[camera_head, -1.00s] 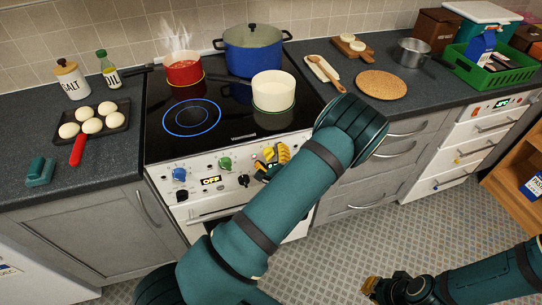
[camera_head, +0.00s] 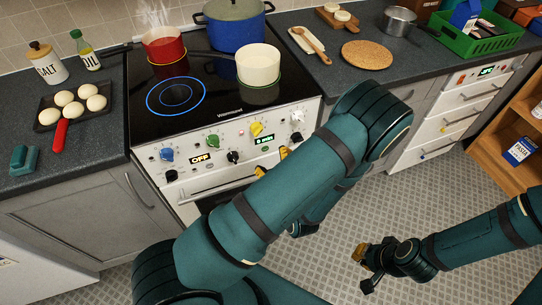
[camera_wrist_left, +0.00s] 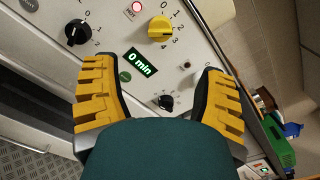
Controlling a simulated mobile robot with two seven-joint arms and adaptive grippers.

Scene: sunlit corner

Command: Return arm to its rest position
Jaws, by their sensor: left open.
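My left arm (camera_head: 290,185) reaches across the lower middle of the head view. Its gripper (camera_head: 273,162) shows only as yellow finger parts just in front of the oven front, mostly hidden behind the arm. In the left wrist view the left gripper (camera_wrist_left: 155,68) is open and empty. Its yellow fingers stand wide apart facing the stove's control panel (camera_wrist_left: 185,55), with a yellow knob (camera_wrist_left: 160,28) beyond them. My right gripper (camera_head: 362,268) hangs over the tiled floor at the lower right, away from the furniture; its jaw opening is unclear.
The stove (camera_head: 190,100) carries a steaming red pot (camera_head: 165,47), a blue pot (camera_head: 236,28) and a cream saucepan (camera_head: 258,64). Its knobs and oven handle (camera_head: 215,187) are close to my left gripper. A wooden shelf (camera_head: 495,145) stands at right. Floor (camera_head: 405,205) between is clear.

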